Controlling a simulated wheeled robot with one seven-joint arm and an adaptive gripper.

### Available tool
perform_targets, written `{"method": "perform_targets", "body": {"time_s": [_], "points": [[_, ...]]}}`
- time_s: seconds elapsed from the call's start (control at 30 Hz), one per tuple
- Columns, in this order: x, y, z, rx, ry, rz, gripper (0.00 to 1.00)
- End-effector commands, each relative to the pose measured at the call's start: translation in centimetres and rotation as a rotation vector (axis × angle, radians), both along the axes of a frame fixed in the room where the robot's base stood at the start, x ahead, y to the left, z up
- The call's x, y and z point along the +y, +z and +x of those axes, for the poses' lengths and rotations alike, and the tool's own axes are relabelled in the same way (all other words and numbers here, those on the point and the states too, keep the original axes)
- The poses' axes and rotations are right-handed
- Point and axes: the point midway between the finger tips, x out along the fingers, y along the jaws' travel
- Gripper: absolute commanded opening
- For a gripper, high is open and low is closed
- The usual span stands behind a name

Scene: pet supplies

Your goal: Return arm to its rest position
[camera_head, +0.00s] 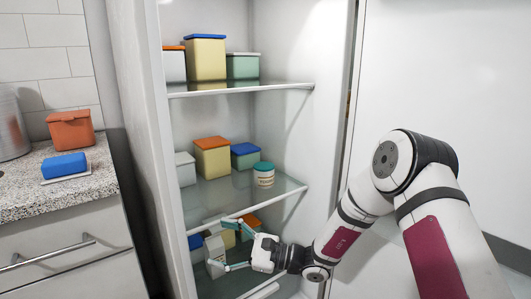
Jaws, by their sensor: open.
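My arm reaches in from the right and bends down towards the lower part of the open cabinet. My gripper (217,244) is open, its two pale blue fingers spread and pointing left. A white carton (215,249) shows between or behind the fingers near the lower shelf (235,280); I cannot tell whether they touch it. Other boxes there are partly hidden by the gripper, including one with an orange lid (252,222).
The middle glass shelf (225,196) holds several lidded boxes and a jar with a teal lid (264,174). The upper shelf (240,90) holds more boxes.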

Motion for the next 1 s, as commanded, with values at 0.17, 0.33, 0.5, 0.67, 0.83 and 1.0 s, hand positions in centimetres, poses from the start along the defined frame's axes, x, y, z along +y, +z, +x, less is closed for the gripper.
{"method": "perform_targets", "body": {"time_s": [0.17,0.33,0.5,0.67,0.83,1.0], "points": [[-0.3,5.7,-5.4,-0.146,0.196,-0.122,0.76],[-1.7,9.3,-11.0,-0.267,0.363,-0.26,0.76],[-4.0,11.7,-16.5,-0.374,0.511,-0.417,0.76],[-6.9,13.2,-21.4,-0.466,0.628,-0.581,0.76],[-10.6,14.0,-26.3,-0.55,0.728,-0.769,0.76],[-14.9,14.3,-30.6,-0.62,0.804,-0.969,0.76]]}}
